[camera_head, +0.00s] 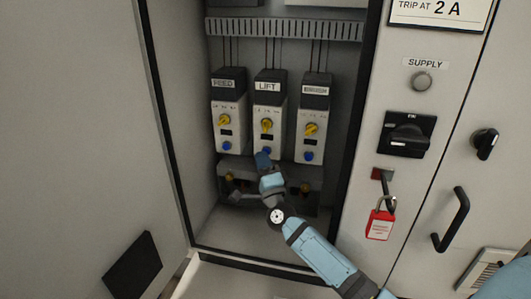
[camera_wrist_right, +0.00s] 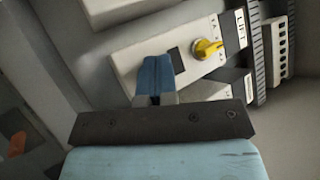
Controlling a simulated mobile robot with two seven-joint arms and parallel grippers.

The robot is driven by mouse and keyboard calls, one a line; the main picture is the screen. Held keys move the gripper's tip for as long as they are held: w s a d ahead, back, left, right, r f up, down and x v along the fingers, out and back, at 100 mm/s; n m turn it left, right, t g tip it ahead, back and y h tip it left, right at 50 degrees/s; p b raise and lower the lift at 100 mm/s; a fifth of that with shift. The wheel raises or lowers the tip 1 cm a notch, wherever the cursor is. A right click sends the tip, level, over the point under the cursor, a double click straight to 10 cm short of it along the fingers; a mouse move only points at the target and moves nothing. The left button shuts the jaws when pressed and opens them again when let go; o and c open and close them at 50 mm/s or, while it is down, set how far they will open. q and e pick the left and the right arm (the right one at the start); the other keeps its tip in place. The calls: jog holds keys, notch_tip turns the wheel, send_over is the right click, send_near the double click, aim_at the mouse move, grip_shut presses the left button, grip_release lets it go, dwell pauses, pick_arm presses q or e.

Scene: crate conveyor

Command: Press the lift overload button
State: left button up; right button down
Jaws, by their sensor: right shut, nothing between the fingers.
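Three overload units hang side by side in the open cabinet. The middle one, the lift overload (camera_head: 268,110), has a black top labelled LIFT, a yellow dial (camera_head: 266,125) and a blue button (camera_head: 267,150) low on its face. My right gripper (camera_head: 263,160) is shut and empty, its tips at the bottom of the lift unit, just below the blue button. In the right wrist view the shut fingers (camera_wrist_right: 155,75) lie over the lower part of the lift unit (camera_wrist_right: 200,25) and hide its button. I cannot tell whether they touch it. My left gripper is not in view.
The left unit (camera_head: 228,110) and right unit (camera_head: 313,118) stand close on either side, each with a blue button. Terminals sit below them. To the right, the panel carries a black rotary switch (camera_head: 407,134), a red padlock tag (camera_head: 381,224) and a door handle (camera_head: 452,220).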

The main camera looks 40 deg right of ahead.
jog(key=shift+s+a, duration=0.4)
jog(key=shift+a, duration=0.05)
jog(key=s+a+p, duration=0.2)
jog(key=s+a, duration=0.1)
jog(key=shift+s+a, duration=0.15)
jog(key=shift+a, duration=0.25)
dwell(0.9)
jog(key=s+a+f+n+g+y+p, duration=0.6)
jog(key=s+a+f+n+y, duration=0.55)
jog(key=n, duration=0.45)
jog(key=s+a+f+n+g+h+p, duration=0.1)
jog(key=s+a+f+n+g, duration=0.1)
jog(key=s+f, duration=0.3)
jog(key=s+a+f+n+g+h+p, duration=0.1)
jog(key=s+f+n+g, duration=0.3)
jog(key=s, duration=0.5)
jog(key=shift+s+a+f+n+g, duration=0.2)
jog(key=shift+a+f+n+g, duration=0.15)
jog(key=shift+f, duration=0.15)
